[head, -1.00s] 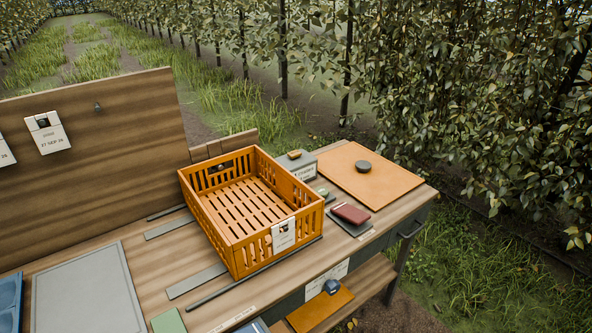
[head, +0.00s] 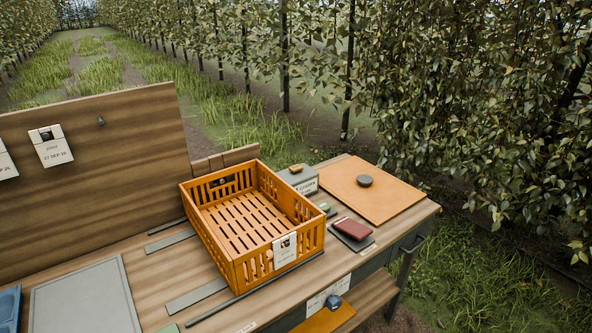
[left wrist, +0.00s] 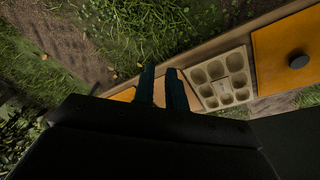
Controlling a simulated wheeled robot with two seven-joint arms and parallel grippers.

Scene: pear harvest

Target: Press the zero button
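I cannot make out a button marked zero in either view. A grey box (head: 297,181) with a white label and a small tan piece on top stands behind the crate's right corner in the head view. A small green-topped piece (head: 326,208) is beside the crate's right side. My left gripper (left wrist: 161,70) shows in the left wrist view, with two dark fingers a little apart and nothing between them. It is not in the head view. My right gripper is in neither view.
An orange slatted crate (head: 238,272) stands mid-bench, empty. A dark red book-like object (head: 352,229) and an orange board (head: 385,197) with a black knob (head: 365,180) lie right. A grey panel (head: 85,300) lies left. A cupped tray (left wrist: 221,78) shows in the left wrist view.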

